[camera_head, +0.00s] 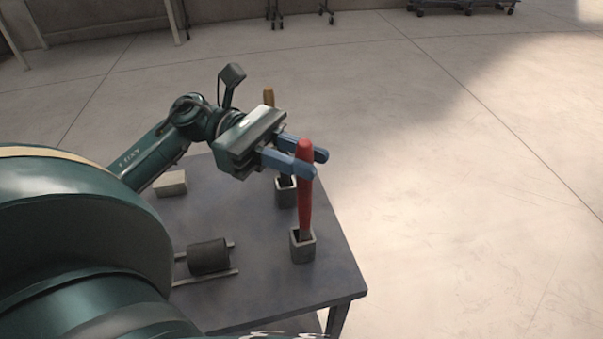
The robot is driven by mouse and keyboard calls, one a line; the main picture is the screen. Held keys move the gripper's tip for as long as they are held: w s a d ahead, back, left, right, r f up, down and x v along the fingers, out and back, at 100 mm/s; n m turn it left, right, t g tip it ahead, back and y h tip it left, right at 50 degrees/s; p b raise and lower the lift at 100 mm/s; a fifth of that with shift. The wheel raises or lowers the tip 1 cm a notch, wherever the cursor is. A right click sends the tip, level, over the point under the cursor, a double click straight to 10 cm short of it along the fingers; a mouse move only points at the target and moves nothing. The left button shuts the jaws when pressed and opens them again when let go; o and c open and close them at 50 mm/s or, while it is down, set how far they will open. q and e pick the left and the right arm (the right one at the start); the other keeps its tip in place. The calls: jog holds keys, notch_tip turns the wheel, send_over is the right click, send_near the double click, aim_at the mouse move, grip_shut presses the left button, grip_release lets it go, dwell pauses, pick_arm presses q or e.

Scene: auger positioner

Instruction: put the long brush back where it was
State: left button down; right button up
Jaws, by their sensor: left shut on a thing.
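A long red handle (305,205), which I take for the long brush, stands close to upright near the table's right edge. Its lower end is at the mouth of a small square grey holder (303,252) and looks to be inside it; any bristles are hidden. My left gripper (309,161) reaches in from the left, with its blue fingers shut on the upper part of the handle. My right gripper is not in view.
A dark roller (208,257) on rails and a pale block (171,184) are on the grey table (265,296). Floor is clear to the right.

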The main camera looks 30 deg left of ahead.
pick_arm(q)
jog(key=shift+f+b, duration=0.45)
jog(key=shift+f, duration=1.2)
jog(key=c, duration=1.3)
grip_release()
jog(key=shift+a+r+p, duration=0.2)
jog(key=shift+a+p, duration=0.05)
jog(key=shift+p, duration=0.1)
jog(key=a, duration=0.3)
jog(key=a+b, duration=0.1)
jog(key=a, duration=0.3)
jog(key=s+a, duration=0.1)
jog(key=a, duration=0.3)
jog(key=shift+a, duration=0.25)
